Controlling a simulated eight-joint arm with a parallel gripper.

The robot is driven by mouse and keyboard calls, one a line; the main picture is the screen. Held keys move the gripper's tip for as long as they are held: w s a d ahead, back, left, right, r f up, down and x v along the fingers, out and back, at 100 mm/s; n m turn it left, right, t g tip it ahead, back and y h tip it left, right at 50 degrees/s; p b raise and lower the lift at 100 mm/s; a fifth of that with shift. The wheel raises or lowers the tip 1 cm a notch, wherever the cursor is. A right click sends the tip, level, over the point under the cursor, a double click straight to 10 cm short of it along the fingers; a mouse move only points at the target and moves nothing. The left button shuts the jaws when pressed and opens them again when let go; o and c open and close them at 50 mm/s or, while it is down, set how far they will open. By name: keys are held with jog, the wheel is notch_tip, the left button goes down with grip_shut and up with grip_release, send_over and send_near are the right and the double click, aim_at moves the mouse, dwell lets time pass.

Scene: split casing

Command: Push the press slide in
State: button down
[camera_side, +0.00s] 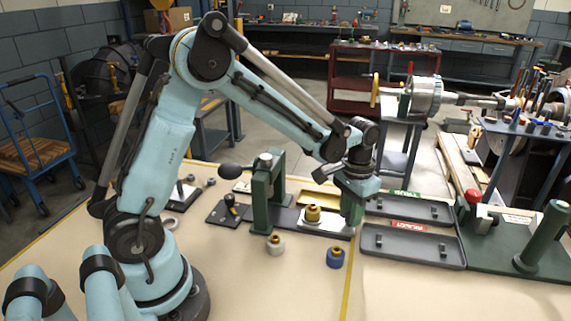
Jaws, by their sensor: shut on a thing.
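The green press (262,183) stands on a dark base in the middle of the table, with a black ball-ended lever at its left. The press slide (338,228) is a dark flat strip extending right of the press frame. A light plate with a brass-topped part (312,214) sits on it, outside the frame. My gripper (354,196) points down at the slide's right end, at a green upright piece (352,211). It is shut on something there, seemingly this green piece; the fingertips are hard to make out.
A white brass-topped part (275,244) and a blue one (335,257) stand in front of the press. Two dark trays (412,261), one red-labelled and one green-labelled, lie to the right. A green fixture (540,238) stands far right.

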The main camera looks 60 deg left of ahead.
aim_at(301, 214)
jog(key=shift+a, duration=0.1)
jog(key=s+a, duration=0.8)
jog(key=shift+s, duration=0.1)
jog(key=c, duration=0.9)
grip_release()
jog(key=shift+r, duration=0.1)
notch_tip(301, 214, up, 12)
jog(key=shift+f, duration=0.1)
jog(key=shift+d, duration=0.15)
jog(key=s+d+t, duration=0.1)
jog(key=d+t, duration=0.1)
jog(key=s+d+t, duration=0.2)
jog(key=d, duration=0.1)
jog(key=s+d+f+t, duration=0.1)
jog(key=d+t, duration=0.2)
jog(key=shift+s+d+f, duration=0.1)
jog(key=shift+s+d, duration=0.1)
jog(key=shift+s, duration=0.15)
